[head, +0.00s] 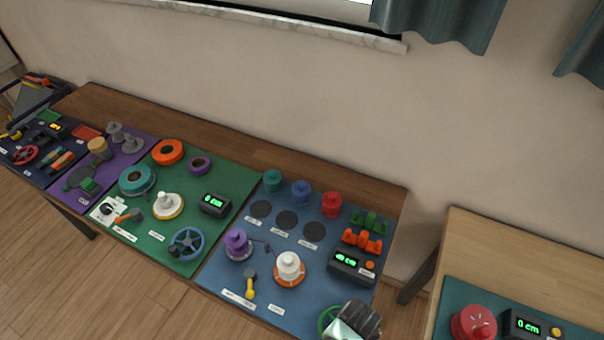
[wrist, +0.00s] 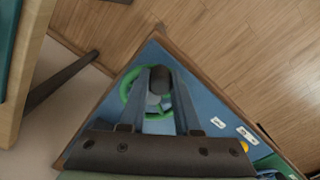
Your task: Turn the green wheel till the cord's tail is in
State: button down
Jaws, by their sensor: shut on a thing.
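The green wheel (head: 324,318) is at the front right corner of the blue mat, partly hidden by my gripper (head: 352,322) in the head view. In the wrist view the wheel's green rim (wrist: 128,84) shows beside and between the fingers of my gripper (wrist: 160,80). The gripper is shut on the wheel's dark upright knob (wrist: 158,78). A thin dark cord (head: 264,245) runs between a purple spool (head: 237,242) and a white spool (head: 289,266) on an orange base. I cannot make out the cord's tail.
A dark box with a green display (head: 352,266) stands behind the wheel, with orange (head: 362,240) and green pieces beyond. A yellow-handled tool (head: 250,284) lies near the mat's front. A separate table with a red dome (head: 474,323) stands at right, across a gap.

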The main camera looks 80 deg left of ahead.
jog(key=shift+s+a, duration=0.25)
jog(key=shift+s, duration=0.3)
jog(key=shift+s+a, duration=0.2)
jog(key=shift+s, duration=0.3)
jog(key=shift+r+p, duration=0.15)
jog(key=shift+p, duration=1.05)
